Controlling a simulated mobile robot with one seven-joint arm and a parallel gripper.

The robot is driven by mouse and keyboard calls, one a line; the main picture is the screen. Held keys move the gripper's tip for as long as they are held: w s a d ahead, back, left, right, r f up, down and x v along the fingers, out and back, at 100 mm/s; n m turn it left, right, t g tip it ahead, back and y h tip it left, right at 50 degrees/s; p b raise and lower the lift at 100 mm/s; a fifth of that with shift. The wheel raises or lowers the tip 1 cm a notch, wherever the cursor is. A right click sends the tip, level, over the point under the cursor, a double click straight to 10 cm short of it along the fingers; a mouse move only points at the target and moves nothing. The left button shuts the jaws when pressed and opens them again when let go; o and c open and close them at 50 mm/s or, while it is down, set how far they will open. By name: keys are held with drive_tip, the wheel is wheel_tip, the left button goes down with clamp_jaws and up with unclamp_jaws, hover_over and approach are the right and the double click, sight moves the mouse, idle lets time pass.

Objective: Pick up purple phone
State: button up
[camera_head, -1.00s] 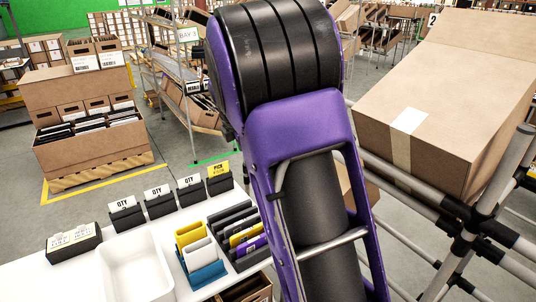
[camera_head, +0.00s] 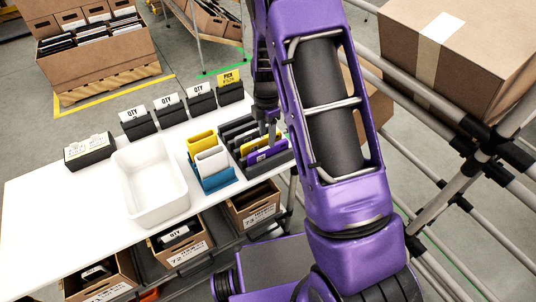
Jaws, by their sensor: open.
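The purple phone (camera_head: 264,154) stands in the front slot of a black slotted rack (camera_head: 272,169) on the white table, with its top edge showing. A yellow phone and dark ones stand in the slots behind it. My gripper (camera_head: 271,131) points down just above the purple phone, at the right end of the rack. Its fingers are small in view and partly overlap the rack, and I cannot tell whether they touch the phone. My gripper is open.
Left of the rack, a blue holder (camera_head: 214,180) bears yellow and white items. A white bin (camera_head: 150,190) stands further left. QTY card stands line the table's back. A large carton (camera_head: 460,45) rests on a pipe rack at right.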

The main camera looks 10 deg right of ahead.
sight(268, 147)
drive_tip(key=shift+d+f, duration=0.15)
drive_tip(key=shift+f, duration=2.6)
clamp_jaws()
